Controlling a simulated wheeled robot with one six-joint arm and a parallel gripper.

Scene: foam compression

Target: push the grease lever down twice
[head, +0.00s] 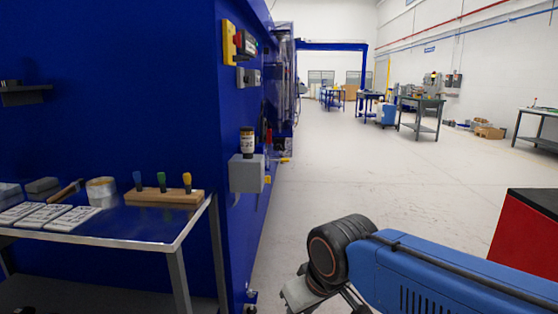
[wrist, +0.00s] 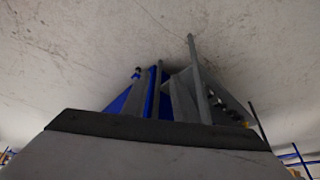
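A grey box (head: 247,174) with a small dark-topped amber reservoir (head: 247,142) is mounted on the side of the blue machine in the head view. A thin red handle (head: 268,138) stands behind it, and a yellow-tipped rod (head: 284,160) sticks out to its right. I cannot tell for certain which is the grease lever. My gripper (head: 305,297) shows only partly, low in the head view, below and right of the box and apart from it. Its fingertips are hidden. The wrist view shows no clear fingers and no lever.
A red cabinet (head: 522,240) stands at the right. The floor (head: 400,185) between machine and cabinet is open.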

